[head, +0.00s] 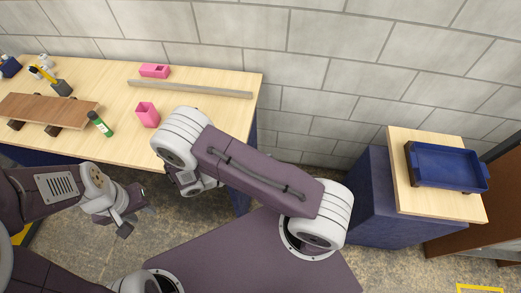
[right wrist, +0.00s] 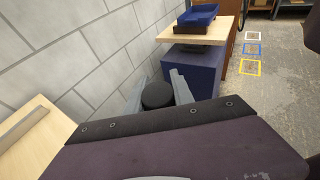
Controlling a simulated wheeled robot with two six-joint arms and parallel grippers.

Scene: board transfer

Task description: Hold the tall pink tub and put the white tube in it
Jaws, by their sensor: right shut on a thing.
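The tall pink tub (head: 148,115) stands on the wooden table, left of my right arm. My left gripper (head: 131,212) is open and empty, in front of the table and below the tub in the head view. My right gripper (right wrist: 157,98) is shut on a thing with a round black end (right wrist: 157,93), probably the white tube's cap. Its body is hidden, so I see no white part. In the head view my right forearm hides the right gripper.
The wooden table (head: 215,85) bears a low pink box (head: 154,71), a grey bar (head: 190,89), a green tube (head: 99,124), a brown board (head: 45,110) on blocks and a yellow-handled tool (head: 45,76). A blue tray (head: 447,167) sits on a stand at right.

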